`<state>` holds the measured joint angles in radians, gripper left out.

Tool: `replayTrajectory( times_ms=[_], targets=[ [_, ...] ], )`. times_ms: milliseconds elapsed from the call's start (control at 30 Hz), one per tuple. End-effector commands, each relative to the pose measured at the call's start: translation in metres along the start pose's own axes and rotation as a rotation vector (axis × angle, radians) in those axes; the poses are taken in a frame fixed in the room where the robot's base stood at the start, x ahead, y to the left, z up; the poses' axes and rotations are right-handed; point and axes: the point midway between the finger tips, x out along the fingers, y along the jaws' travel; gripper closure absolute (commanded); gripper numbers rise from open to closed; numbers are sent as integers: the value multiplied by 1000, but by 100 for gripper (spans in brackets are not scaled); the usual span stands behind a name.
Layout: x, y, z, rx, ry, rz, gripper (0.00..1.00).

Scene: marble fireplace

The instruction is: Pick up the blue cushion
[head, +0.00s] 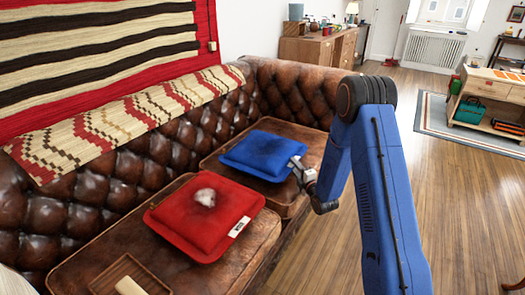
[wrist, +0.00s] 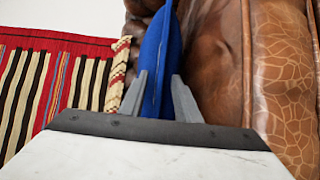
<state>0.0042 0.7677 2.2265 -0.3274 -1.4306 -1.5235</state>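The blue cushion (head: 262,154) lies on the far brown leather seat of the sofa. My gripper (head: 297,166) is at its right edge. In the wrist view the cushion's blue edge (wrist: 157,62) runs between the two grey fingers of my gripper (wrist: 159,90), one on each side. The blue fills the gap between the fingers. I cannot tell whether they press on it. The part of the cushion beyond the fingertips is only partly in the wrist view.
A red cushion (head: 180,222) with a whitish object (head: 205,197) on it lies on the nearer seat. A wooden tray (head: 127,270) is in front of it. The tufted sofa back (head: 125,160) rises behind. The wooden floor (head: 460,200) at the right is largely clear.

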Motion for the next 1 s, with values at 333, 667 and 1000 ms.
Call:
replayTrajectory(
  times_ms=[333, 667, 1000],
  targets=[
    [0, 0, 0, 0, 0, 0, 100],
    [0, 1, 0, 0, 0, 2, 100],
    [0, 31, 0, -1, 0, 6, 100]
  ],
)
